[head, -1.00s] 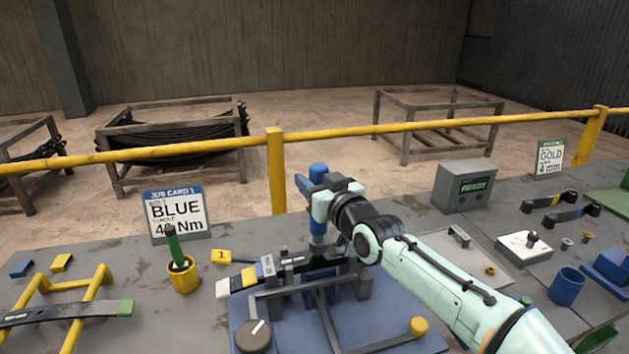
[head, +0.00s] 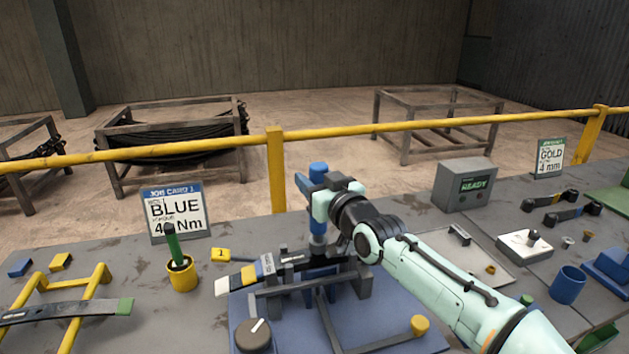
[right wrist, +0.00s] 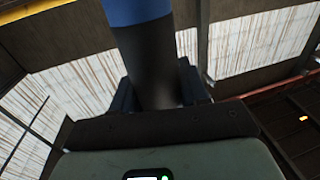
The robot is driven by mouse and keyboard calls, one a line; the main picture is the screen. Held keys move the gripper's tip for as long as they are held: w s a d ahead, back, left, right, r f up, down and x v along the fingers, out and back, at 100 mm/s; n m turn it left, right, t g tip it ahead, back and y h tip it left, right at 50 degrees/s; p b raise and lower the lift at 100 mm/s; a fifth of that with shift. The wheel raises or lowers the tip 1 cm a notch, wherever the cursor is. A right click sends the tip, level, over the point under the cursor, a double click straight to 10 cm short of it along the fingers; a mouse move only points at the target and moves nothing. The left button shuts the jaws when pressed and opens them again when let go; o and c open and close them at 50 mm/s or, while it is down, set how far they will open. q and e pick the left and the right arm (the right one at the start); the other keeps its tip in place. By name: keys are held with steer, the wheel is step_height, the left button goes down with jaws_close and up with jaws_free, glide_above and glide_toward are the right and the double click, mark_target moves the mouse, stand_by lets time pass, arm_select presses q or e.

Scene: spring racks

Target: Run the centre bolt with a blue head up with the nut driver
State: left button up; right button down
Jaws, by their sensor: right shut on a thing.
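The nut driver is upright, with its blue top (head: 318,171) above my right gripper and a blue lower part (head: 318,228) below it. My right gripper (head: 323,200) is shut on the driver, over the clamp fixture. In the right wrist view the driver's dark shaft (right wrist: 150,65) rises between the fingers under a blue band. The driver's lower end meets the stack of spring leaves (head: 292,259) in the fixture. The blue-headed centre bolt cannot be made out; the driver and arm hide that spot. My left gripper is not in view.
The blue fixture base (head: 390,310) carries a dark knob (head: 253,336) and a yellow-knobbed lever (head: 419,325). A job card (head: 177,213) reads BLUE; a grey box (head: 464,186) shows READY. A yellow cup (head: 182,276) and yellow rack (head: 90,300) stand left.

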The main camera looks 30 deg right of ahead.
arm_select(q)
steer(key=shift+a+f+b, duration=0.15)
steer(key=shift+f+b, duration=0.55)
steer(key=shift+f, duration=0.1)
arm_select(e)
steer(key=shift+f, duration=1.05)
stand_by(0.4)
step_height(320, 180, up, 2)
steer(key=shift+w+r+p, duration=0.1)
steer(key=shift+w+p, duration=0.05)
steer(key=shift+p, duration=0.75)
step_height(320, 180, up, 2)
steer(key=shift+p, duration=0.75)
arm_select(q)
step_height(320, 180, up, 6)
steer(key=p, duration=0.3)
arm_select(e)
steer(key=shift+r, duration=1.85)
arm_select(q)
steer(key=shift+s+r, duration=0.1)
